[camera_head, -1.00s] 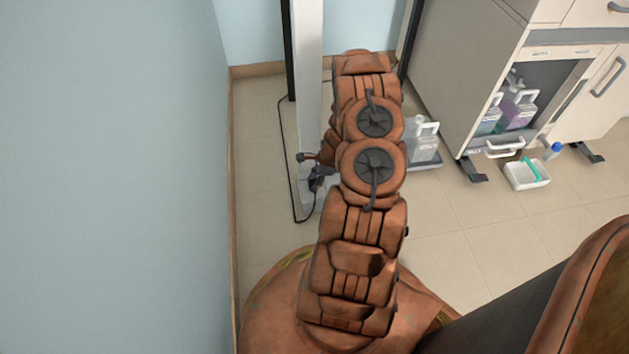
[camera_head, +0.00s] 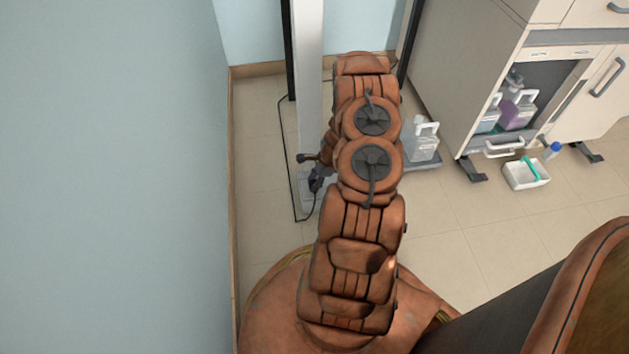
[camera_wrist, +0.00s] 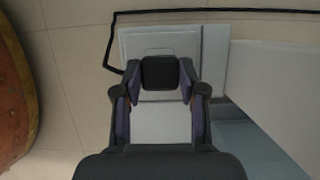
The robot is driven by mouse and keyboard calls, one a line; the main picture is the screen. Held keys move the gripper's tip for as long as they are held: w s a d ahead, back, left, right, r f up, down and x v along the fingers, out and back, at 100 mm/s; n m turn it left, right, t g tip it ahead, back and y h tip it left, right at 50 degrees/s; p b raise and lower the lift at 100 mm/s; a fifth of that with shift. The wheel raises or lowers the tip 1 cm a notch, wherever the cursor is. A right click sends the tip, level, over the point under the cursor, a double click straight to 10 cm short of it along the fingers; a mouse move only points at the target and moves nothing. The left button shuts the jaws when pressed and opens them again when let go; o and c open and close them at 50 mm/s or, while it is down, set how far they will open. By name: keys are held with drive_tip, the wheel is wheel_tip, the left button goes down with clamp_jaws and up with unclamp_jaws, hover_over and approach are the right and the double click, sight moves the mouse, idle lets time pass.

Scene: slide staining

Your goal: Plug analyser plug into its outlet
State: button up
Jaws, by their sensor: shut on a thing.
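In the wrist view my gripper (camera_wrist: 160,85) is shut on a black block, which I take to be the analyser plug (camera_wrist: 160,73). A black cable (camera_wrist: 108,45) loops along the floor and reaches toward the left finger; where it joins the plug is hidden. Behind the plug is a pale grey plate (camera_wrist: 160,38). I cannot tell whether the plug touches it. In the head view my gripper (camera_head: 317,181) is small and dark, low beside the pale column, partly hidden by my arm. The plug cannot be made out there. No outlet sockets can be made out in either view.
The pale column (camera_head: 307,55) stands near the back wall. The blue wall (camera_head: 110,180) closes off the left. A cabinet (camera_head: 470,70) with bottles stands at the right, with a white tray (camera_head: 526,175) on the floor before it.

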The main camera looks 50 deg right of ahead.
drive_tip(key=shift+f, duration=0.2)
drive_tip(key=o, duration=1.1)
drive_tip(key=shift+o, duration=0.2)
drive_tip(key=v, duration=1.2)
